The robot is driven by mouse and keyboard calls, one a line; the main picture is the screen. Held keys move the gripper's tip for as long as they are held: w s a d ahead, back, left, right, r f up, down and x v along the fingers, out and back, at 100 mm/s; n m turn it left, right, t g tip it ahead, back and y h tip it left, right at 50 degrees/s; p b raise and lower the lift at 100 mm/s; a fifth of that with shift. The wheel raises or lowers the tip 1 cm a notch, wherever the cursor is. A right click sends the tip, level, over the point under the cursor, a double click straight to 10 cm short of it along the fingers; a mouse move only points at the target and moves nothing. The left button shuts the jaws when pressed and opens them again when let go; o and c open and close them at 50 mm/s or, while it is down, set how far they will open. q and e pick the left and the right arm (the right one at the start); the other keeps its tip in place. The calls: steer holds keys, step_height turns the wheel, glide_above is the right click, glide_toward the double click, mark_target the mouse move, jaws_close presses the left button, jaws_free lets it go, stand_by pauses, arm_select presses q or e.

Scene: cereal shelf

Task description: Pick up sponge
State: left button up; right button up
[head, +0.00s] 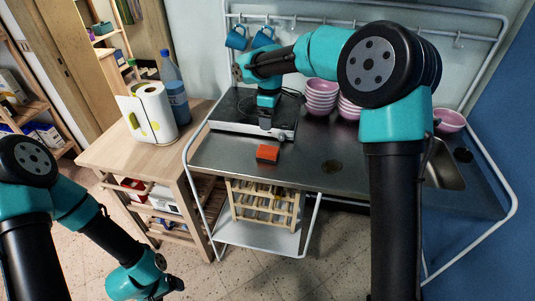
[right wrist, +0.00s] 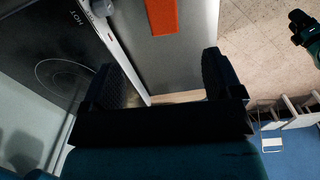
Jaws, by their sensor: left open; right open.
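The sponge (head: 267,153) is a small orange-red block lying on the steel counter, just in front of the hob. In the right wrist view the sponge (right wrist: 162,15) shows at the top edge, partly cut off, beyond the gap between the fingers. My right gripper (head: 266,123) is above the hob's front edge, behind the sponge and apart from it. In its wrist view the right gripper (right wrist: 163,78) is open with nothing between the fingers. My left gripper (head: 168,289) is low at the bottom left, over the floor and far from the sponge.
The hob (head: 230,112) lies behind the sponge. Pink bowls (head: 321,96) are stacked at the back, partly hidden by my right arm. A paper towel roll (head: 154,106) and a blue bottle (head: 175,92) stand on the wooden cart (head: 105,152). The steel counter (head: 225,156) around the sponge is clear.

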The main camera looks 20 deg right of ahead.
mark_target(268, 149)
step_height(268, 149, down, 10)
stand_by(0.4)
steer(key=shift+a+f, duration=0.15)
steer(key=shift+f, duration=1.15)
steer(key=shift+a+f, duration=0.1)
steer(key=shift+f, duration=1.2)
steer(key=c, duration=1)
